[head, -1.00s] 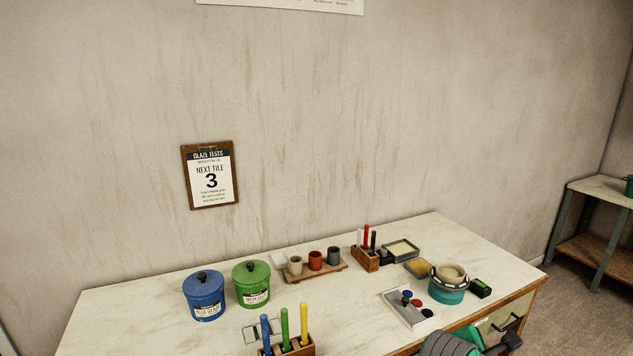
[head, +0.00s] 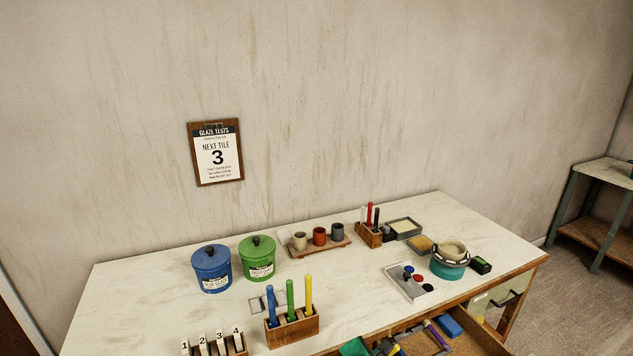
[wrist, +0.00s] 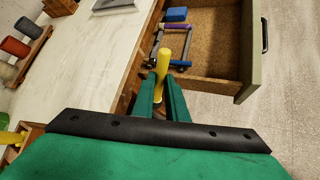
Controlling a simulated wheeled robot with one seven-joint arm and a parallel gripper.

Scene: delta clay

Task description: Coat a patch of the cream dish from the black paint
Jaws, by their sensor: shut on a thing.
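The cream dish (head: 453,248) sits on a teal round stand (head: 448,270) at the right of the bench. The black paint (head: 427,288) is a dark patch on the pale palette (head: 398,284), left of the dish, beside blue and red ones. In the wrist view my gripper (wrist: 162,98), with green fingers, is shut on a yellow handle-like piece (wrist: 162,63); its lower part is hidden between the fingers. In the head view only part of my gripper shows at the bottom edge, by the open drawer, left of and below the palette, apart from the dish and paint.
The open drawer (wrist: 219,64) holds a blue block (head: 450,326) and a purple-handled tool (head: 437,336). Blue, green and yellow brushes stand in a front holder (head: 293,329); red and dark ones stand in a rear holder (head: 367,236). Two lidded pots stand at left. The bench middle is clear.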

